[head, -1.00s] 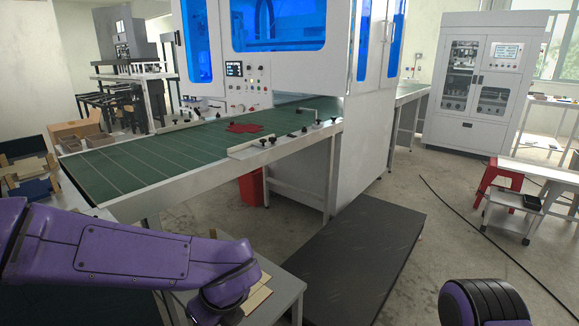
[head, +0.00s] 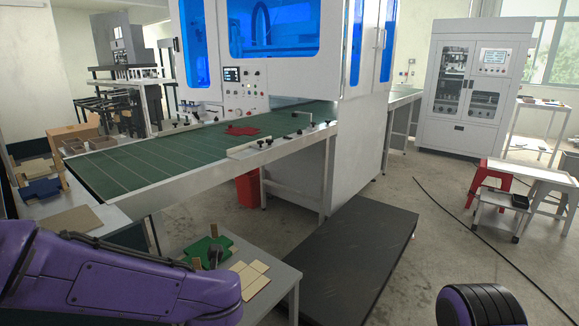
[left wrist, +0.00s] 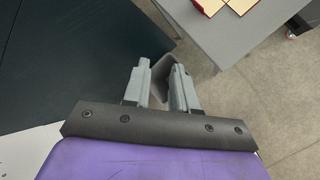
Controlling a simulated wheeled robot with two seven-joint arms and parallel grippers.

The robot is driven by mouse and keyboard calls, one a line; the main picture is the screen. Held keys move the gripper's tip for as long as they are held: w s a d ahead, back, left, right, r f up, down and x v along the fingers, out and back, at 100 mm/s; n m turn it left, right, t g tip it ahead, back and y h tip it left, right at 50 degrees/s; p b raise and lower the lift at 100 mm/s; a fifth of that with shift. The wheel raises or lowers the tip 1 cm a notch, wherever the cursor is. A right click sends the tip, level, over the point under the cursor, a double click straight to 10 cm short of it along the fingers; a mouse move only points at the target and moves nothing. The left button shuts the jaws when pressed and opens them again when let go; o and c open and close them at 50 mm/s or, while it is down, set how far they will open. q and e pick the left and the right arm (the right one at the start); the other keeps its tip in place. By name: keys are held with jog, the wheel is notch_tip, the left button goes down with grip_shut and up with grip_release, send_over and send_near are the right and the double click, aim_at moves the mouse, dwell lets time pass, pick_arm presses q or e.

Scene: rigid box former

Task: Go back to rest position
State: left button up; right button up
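My left arm (head: 120,270), purple, comes in at the lower left of the head view, in front of a grey side table; its gripper is hidden there. In the left wrist view the left gripper (left wrist: 157,78) has its two grey fingers apart, with no object clearly held between them. It is near the side table's edge (left wrist: 235,40). My right arm (head: 482,305) shows only as a dark and purple rounded part at the lower right; its gripper is out of view.
The side table (head: 283,287) holds cream pieces (head: 250,278) and a green piece (head: 200,246). A green conveyor (head: 130,165) carries a red sheet (head: 241,130). A black floor mat (head: 350,255) lies right of the side table. A red stool (head: 490,175) stands at the right.

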pick_arm(q)
jog(key=s+a+f+m+t+p, duration=0.1)
jog(key=s+a+f+m, duration=0.2)
jog(key=f+m, duration=0.7)
jog(key=s+a+f+m+t, duration=0.1)
jog(key=s+a+f+m, duration=0.25)
jog(key=f+m, duration=0.6)
jog(key=s+a+f+m+g, duration=0.1)
jog(key=s+f+m, duration=0.1)
jog(key=s, duration=0.4)
jog(key=s+a+f+m+g+h, duration=0.1)
jog(key=s+a+f+m+g, duration=0.1)
jog(key=s, duration=0.5)
jog(key=s+a+f+m+g, duration=0.1)
jog(key=s+a+f+m, duration=0.1)
jog(key=s+f+m, duration=0.2)
jog(key=shift+s+f+g+h+p, duration=0.45)
jog(key=shift+s+f, duration=0.35)
jog(key=shift+s, duration=0.35)
jog(key=shift+a+m, duration=0.1)
jog(key=shift+m, duration=0.15)
